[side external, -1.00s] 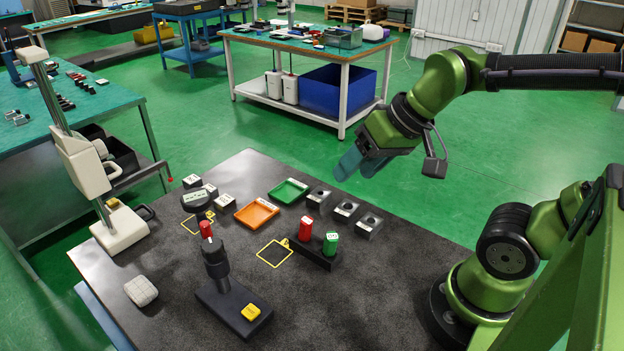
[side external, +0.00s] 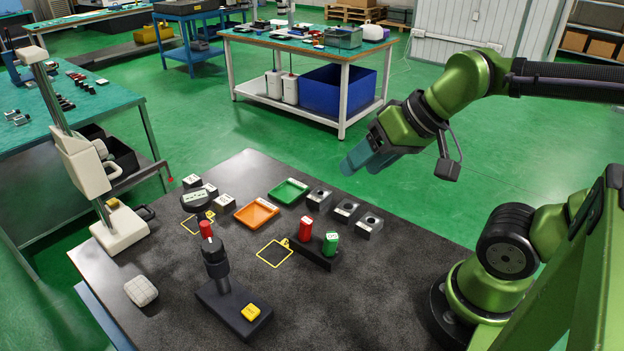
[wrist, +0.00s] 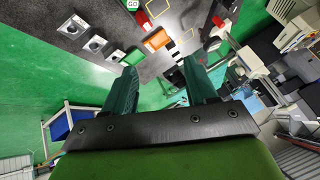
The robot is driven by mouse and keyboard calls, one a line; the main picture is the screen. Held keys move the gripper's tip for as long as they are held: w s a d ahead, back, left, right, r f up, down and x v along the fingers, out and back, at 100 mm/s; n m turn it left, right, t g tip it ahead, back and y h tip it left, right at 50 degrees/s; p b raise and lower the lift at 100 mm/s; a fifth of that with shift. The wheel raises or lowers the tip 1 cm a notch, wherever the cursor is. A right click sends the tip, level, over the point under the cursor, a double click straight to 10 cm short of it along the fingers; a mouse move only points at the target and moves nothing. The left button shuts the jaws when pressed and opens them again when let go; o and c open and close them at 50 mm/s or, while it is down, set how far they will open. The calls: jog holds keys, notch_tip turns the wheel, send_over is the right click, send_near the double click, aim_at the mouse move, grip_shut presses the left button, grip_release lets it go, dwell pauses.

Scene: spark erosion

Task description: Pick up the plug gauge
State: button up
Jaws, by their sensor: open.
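A plug gauge with a red handle (side external: 305,229) and one with a green handle (side external: 330,243) stand upright side by side in a black block (side external: 312,257) on the dark table. The wrist view shows the green one, marked GO (wrist: 132,5), at its top edge, with part of the red one (wrist: 143,20) beside it. Which of them the task means cannot be told. My gripper (side external: 362,160) is in the air beyond the table's far edge, clear of both. In the wrist view its teal fingers (wrist: 160,82) are apart with nothing gripped between them.
Metal blocks with holes (side external: 346,210), a green tray (side external: 288,191) and an orange tray (side external: 257,214) lie behind the black block. A red-topped stand (side external: 215,260) is at front left, a white height gauge (side external: 118,228) at far left. The right front tabletop is clear.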

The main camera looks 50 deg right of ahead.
dwell(0.3)
jog(key=n+g+h, duration=0.2)
jog(key=n+g, duration=0.2)
jog(key=g, duration=0.3)
send_near(305, 219)
notch_tip(305, 219, down, 6)
jog(key=shift+f, duration=0.1)
jog(key=shift+w+f, duration=0.1)
jog(key=shift+f, duration=2.8)
grip_shut()
